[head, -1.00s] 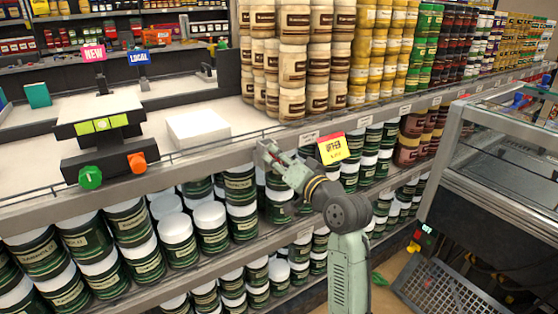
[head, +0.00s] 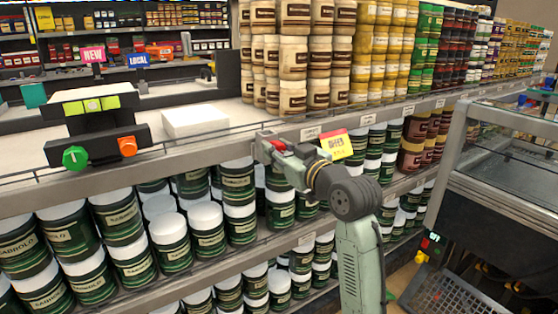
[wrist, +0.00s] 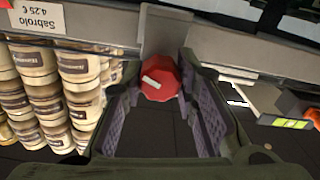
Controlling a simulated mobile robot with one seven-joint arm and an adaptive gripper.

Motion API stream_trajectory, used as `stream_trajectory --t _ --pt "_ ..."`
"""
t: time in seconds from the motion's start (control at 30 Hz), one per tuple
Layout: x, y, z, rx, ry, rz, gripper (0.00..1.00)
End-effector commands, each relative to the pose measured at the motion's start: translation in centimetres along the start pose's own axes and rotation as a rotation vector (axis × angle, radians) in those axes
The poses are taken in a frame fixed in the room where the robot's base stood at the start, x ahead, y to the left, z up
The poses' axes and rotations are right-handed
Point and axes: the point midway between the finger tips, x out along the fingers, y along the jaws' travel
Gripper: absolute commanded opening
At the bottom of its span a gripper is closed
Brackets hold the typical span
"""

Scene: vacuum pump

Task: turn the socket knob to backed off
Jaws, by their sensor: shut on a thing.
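The red knob (wrist: 160,78), many-sided with a white pointer mark set at a slant, sits between my fingertips in the wrist view. I take it to be the socket knob. My gripper (wrist: 160,72) is shut on it, one finger at each side. In the head view a small red part of the knob (head: 278,144) shows at my gripper (head: 268,146), at the front edge of the shelf. My fingers hide most of it there. Any position markings around the knob cannot be made out.
A panel with a green knob (head: 75,158) and an orange knob (head: 127,146) stands left on the shelf, by a white box (head: 195,121). Stacked jars (head: 294,60) stand above my gripper. A yellow-red price card (head: 336,145) is close to my wrist. A glass-topped case is at right.

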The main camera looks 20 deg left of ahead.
Motion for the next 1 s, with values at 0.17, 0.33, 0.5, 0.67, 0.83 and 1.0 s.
stream_trajectory --t 0.17,0.33,0.5,0.67,0.83,1.0 --pt "-0.02 -0.12 0.45 -0.17 -0.001 -0.001 0.0" --pt "-0.02 -0.1 0.46 -0.331 -0.002 0.0 0.0" --pt "-0.03 -0.14 0.42 -0.494 -0.002 0.0 0.0" --pt "-0.02 -0.14 0.41 -0.645 -0.002 0.0 0.0" --pt "-0.02 -0.17 0.42 -0.806 -0.002 -0.001 0.0" --pt "-0.02 -0.17 0.39 -0.967 -0.001 0.0 0.0"
